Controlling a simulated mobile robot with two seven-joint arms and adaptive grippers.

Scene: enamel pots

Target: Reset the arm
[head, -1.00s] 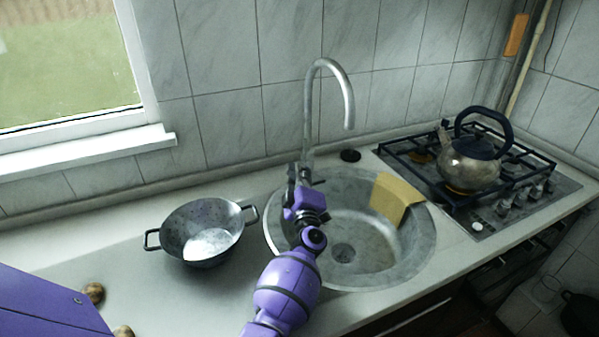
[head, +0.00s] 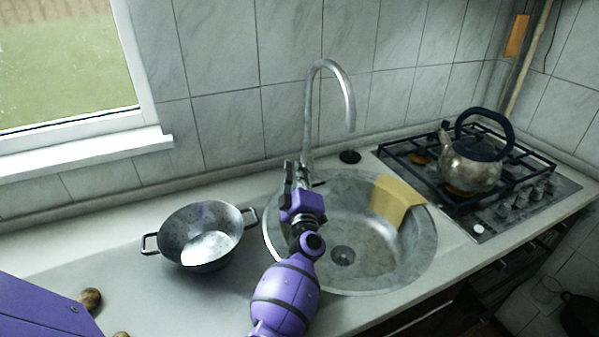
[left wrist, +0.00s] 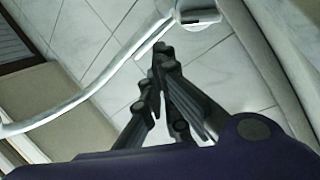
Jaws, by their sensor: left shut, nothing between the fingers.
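My left arm comes in from the bottom middle of the head view. Its gripper (head: 293,170) is over the left rim of the round metal sink (head: 425,250), in front of the base of the tall curved faucet (head: 349,105). In the left wrist view the dark fingers (left wrist: 162,55) come together at the tips, with nothing between them. Pale tiles (left wrist: 122,82) show behind them. I cannot tell whether the gripper touches the faucet. My right gripper is not in view.
A metal colander (head: 203,225) stands on the counter (head: 120,252) left of the sink. A yellow cloth (head: 393,198) hangs over the sink's right rim. A kettle (head: 470,170) sits on the gas stove (head: 520,205). Brown round things (head: 90,299) lie at lower left.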

